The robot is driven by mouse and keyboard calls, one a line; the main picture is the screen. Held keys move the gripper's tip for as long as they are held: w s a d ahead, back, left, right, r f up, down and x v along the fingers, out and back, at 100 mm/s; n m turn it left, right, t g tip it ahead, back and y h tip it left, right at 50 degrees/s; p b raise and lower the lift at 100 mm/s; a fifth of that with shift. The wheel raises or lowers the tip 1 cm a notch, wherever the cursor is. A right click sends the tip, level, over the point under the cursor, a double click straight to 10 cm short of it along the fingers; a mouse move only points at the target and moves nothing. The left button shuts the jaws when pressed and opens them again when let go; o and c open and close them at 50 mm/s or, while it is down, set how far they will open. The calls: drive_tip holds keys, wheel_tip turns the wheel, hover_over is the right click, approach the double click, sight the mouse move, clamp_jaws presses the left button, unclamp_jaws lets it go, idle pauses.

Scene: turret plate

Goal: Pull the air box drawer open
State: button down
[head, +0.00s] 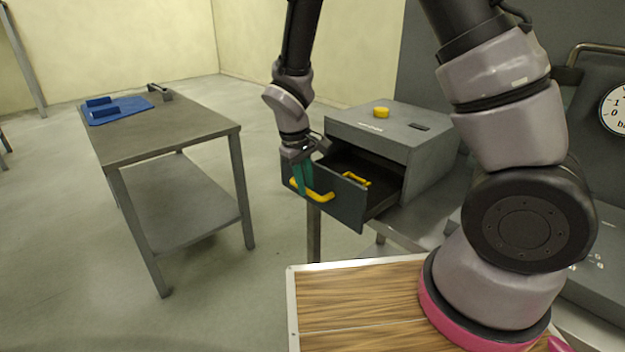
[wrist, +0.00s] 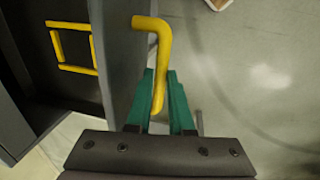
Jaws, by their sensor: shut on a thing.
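The grey air box (head: 408,140) sits on a grey bench, with a yellow knob (head: 381,112) on its top. Its drawer (head: 345,207) stands pulled out, its dark inside showing. A yellow bar handle (head: 325,196) is on the drawer front; it also shows in the wrist view (wrist: 150,27). My gripper (head: 303,184) has green fingers, seen in the wrist view (wrist: 161,100) on both sides of the handle. It is shut on the handle. A yellow frame-like item (head: 357,179) lies inside the drawer; it also shows in the wrist view (wrist: 74,48).
A grey table (head: 190,128) stands at the left, with a blue tray (head: 122,112) on it. A wood-topped surface (head: 350,305) is in front. Open floor lies between the table and the drawer. A gauge (head: 617,108) is at the right edge.

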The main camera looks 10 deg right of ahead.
drive_tip(key=c, duration=0.8)
unclamp_jaws()
wheel_tip(320, 180, up, 11)
drive_tip(key=s+a, duration=0.1)
drive_tip(key=shift+a+f, duration=0.15)
drive_tip(key=shift+a, duration=0.15)
drive_tip(key=shift+s, duration=0.1)
